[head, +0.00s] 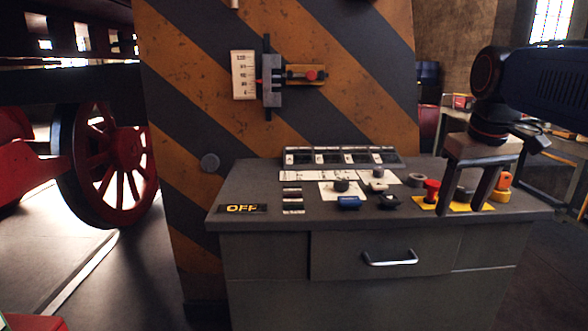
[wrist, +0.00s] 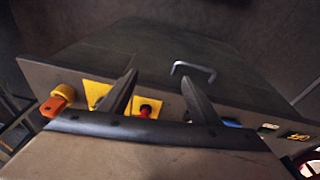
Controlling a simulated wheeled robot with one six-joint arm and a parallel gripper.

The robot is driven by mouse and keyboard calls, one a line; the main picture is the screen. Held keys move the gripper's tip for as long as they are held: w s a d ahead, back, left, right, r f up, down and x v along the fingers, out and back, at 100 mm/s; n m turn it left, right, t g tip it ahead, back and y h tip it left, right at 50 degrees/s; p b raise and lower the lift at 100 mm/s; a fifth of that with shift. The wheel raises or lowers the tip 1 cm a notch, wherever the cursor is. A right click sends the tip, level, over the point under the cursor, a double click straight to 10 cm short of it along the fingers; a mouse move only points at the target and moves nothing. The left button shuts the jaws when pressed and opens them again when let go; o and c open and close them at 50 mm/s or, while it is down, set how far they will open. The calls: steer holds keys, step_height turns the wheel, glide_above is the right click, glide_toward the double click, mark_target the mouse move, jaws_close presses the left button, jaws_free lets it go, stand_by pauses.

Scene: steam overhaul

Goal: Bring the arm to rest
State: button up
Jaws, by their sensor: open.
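My gripper (head: 459,208) is at the right end of the control desk (head: 265,250), pointing down with its two fingers apart and nothing between them. In the head view its fingers overlap the yellow plates beside a red mushroom button (head: 431,187). In the wrist view the open fingers of my gripper (wrist: 158,80) stand on either side of the red button (wrist: 146,108). I cannot tell whether the fingertips touch the desk.
An orange knob (head: 503,182) is just right of my gripper. Black and blue knobs (head: 348,202) and an OFF plate (head: 243,209) lie further left. A red spoked wheel (head: 125,150) stands left.

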steer(key=s+a+f+t, duration=0.1)
steer(key=s+a+f, duration=0.1)
steer(key=s+f, duration=0.5)
steer(key=s+a+f+m+t, duration=0.1)
steer(key=s+a+f, duration=0.2)
steer(key=s+f, duration=0.5)
step_height(320, 180, down, 7)
steer(key=shift+r, duration=0.2)
